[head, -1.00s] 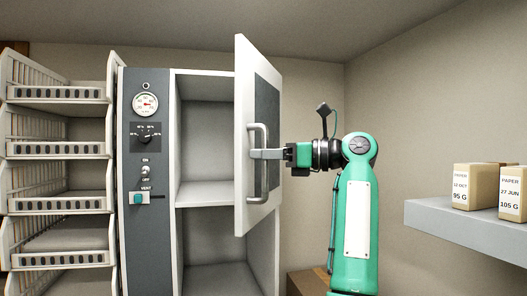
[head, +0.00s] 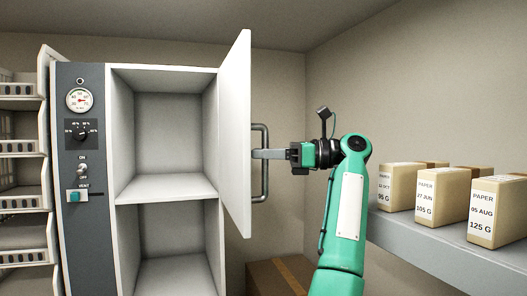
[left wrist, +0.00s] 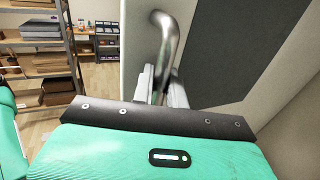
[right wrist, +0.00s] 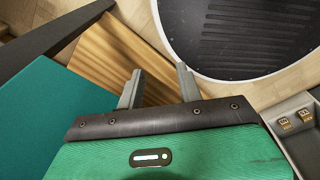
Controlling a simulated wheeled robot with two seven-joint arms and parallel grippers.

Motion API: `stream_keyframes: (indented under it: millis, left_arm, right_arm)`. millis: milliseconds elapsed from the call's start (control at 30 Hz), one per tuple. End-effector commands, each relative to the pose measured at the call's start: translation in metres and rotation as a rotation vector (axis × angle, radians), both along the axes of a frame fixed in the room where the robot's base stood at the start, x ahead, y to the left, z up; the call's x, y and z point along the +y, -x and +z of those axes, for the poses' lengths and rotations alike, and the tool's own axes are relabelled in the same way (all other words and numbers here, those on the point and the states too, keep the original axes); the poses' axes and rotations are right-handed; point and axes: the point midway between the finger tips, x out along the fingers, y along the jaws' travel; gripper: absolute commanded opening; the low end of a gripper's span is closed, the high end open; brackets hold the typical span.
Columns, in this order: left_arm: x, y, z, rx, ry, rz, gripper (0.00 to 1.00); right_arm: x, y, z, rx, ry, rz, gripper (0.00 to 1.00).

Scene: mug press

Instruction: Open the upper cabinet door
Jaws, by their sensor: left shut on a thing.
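The upper cabinet door (head: 236,130) stands wide open at the right side of the white cabinet (head: 112,150), with its plain white inner face turned towards the head camera. The upper compartment (head: 168,135) is exposed and empty. My left gripper (head: 263,154) is shut on the grey bar handle (head: 265,190) on the door's outer side. The left wrist view shows the handle (left wrist: 168,35) between its fingers (left wrist: 160,88), beside the door's dark panel (left wrist: 235,50). My right gripper (right wrist: 160,86) is open and empty, and shows only in the right wrist view.
A shelf (head: 440,260) with paper boxes (head: 441,195) stands at the right, close to my left arm. A cardboard box (head: 280,277) sits low beneath the arm.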

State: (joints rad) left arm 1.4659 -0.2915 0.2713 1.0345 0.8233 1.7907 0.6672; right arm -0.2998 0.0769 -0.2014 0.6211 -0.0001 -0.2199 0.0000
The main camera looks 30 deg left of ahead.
Motion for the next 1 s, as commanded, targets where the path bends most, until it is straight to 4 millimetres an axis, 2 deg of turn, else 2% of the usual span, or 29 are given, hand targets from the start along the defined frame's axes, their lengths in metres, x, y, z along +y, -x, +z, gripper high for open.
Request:
stream_keyframes:
  millis: [333, 367, 433, 467, 767, 1000]
  left_arm:
    - [0.000, 0.000, 0.000, 0.000, 0.001, 0.004, 0.00]
    - [0.001, 0.000, 0.000, 0.000, 0.001, 0.004, 0.16]
    - [0.001, 0.000, 0.000, 0.000, 0.001, 0.003, 0.30]
    - [0.001, 0.000, 0.000, 0.000, 0.001, 0.003, 0.32]
    - [0.000, 0.000, 0.001, 0.000, 0.001, 0.003, 0.32]
    - [0.001, 0.000, 0.020, -0.003, 0.001, 0.003, 0.32]
  right_arm:
    - [-0.003, 0.002, 0.000, 0.003, 0.004, 0.000, 0.36]
    - [-0.003, 0.002, 0.000, 0.003, 0.004, 0.000, 0.36]
    - [-0.004, 0.002, 0.000, 0.003, 0.004, 0.000, 0.36]
    - [-0.004, 0.002, 0.000, 0.003, 0.004, 0.000, 0.36]
    - [-0.004, 0.002, -0.001, 0.003, 0.005, -0.001, 0.36]
    - [-0.004, 0.002, -0.008, 0.003, 0.005, -0.001, 0.36]
